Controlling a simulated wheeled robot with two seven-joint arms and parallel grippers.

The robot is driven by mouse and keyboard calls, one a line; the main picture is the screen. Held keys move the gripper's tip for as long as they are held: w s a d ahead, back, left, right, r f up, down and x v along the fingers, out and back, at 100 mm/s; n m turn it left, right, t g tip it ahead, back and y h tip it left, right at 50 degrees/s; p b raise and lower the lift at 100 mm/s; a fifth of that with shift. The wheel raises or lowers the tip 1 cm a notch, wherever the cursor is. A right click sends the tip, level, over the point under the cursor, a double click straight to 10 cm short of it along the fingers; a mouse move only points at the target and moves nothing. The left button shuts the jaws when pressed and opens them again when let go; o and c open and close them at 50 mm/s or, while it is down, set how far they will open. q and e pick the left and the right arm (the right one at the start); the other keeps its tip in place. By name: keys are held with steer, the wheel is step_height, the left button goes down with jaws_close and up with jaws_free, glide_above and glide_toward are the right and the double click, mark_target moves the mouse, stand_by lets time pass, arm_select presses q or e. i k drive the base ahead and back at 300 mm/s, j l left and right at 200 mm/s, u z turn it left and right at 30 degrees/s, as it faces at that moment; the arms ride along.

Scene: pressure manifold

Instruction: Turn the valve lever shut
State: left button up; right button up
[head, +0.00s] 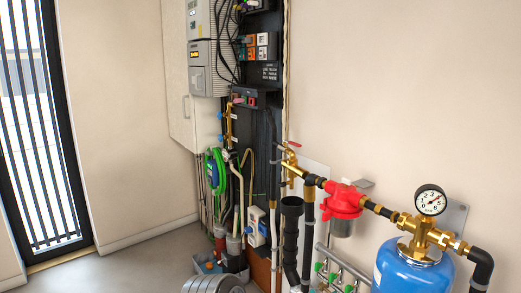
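A small red lever (294,144) sits on top of a brass valve (290,166) on the pipe run, right of the dark panel. It looks roughly level, but it is too small to tell its exact angle. The brass valve joins a black pipe that runs right to a red filter housing (342,200). Neither of my grippers is in view, and nothing touches the lever.
A pressure gauge (430,200) stands on brass fittings above a blue tank (408,268) at lower right. Several green-handled taps (333,278) sit on lower pipes. Black pipes (291,230) rise below the valve. Floor at left is clear beside a window (40,120).

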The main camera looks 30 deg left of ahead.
mark_target(294, 144)
steer(key=i+j+u, duration=0.6)
steer(key=i+j, duration=0.2)
steer(key=z, duration=1.55)
steer(key=i+j, duration=0.1)
steer(key=j, duration=0.3)
steer(key=i+j, duration=0.15)
steer(key=j, duration=0.25)
steer(key=i+j, duration=0.1)
steer(key=j, duration=0.35)
steer(key=k+j+u, duration=0.1)
steer(key=k, duration=0.25)
steer(key=i+j+z, duration=0.1)
steer(key=i, duration=0.3)
